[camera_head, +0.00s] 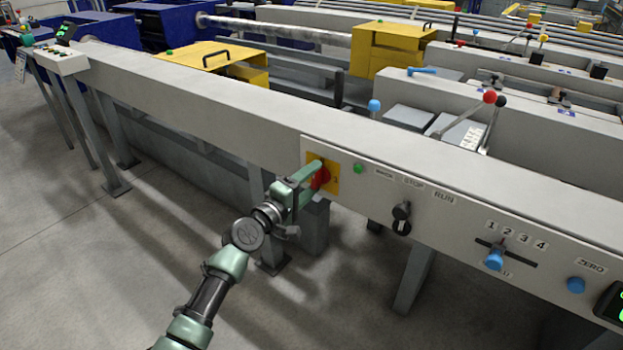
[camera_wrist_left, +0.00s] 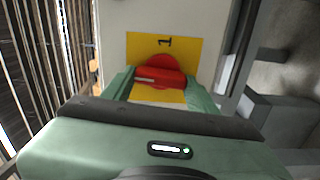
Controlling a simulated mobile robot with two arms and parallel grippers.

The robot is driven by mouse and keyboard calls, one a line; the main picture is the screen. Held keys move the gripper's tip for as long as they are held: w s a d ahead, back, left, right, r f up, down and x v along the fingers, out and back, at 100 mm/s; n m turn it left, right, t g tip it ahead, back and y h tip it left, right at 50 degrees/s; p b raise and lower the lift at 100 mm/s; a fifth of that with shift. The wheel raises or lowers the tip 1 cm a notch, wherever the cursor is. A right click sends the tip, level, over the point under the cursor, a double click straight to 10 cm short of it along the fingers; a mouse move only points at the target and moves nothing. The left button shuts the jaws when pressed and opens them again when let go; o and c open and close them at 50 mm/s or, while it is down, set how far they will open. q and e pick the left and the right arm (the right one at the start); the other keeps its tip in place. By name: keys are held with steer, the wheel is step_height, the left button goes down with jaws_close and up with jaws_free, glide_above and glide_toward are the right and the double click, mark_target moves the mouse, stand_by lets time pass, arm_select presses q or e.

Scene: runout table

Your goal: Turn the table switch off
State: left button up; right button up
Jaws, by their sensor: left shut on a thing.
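The table switch is a red rotary knob (camera_head: 321,178) on a yellow plate (camera_head: 331,170), at the left end of the runout table's grey front panel. In the left wrist view, the red knob (camera_wrist_left: 160,75) has a raised bar lying nearly across the picture, and a "1" is printed on the yellow plate (camera_wrist_left: 190,45) beyond it. My left gripper (camera_head: 312,180) is at the switch, its green fingers shut on the knob's bar. The fingers hide part of the knob and plate in the head view. My right gripper is not in view.
The panel right of the switch carries a green button (camera_head: 358,168), a black selector (camera_head: 401,212), a blue slider knob (camera_head: 494,259) and a blue zero knob (camera_head: 575,285). Table legs (camera_head: 412,275) stand below. The floor in front is clear.

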arm_select(q)
steer(key=shift+n, duration=0.6)
steer(key=o, duration=1.4)
steer(key=shift+a, duration=0.1)
steer(key=shift+c, duration=0.2)
steer(key=p+v, duration=0.2)
steer(key=v, duration=0.5)
steer(key=shift+s+a, duration=0.25)
steer(key=shift+s, duration=0.05)
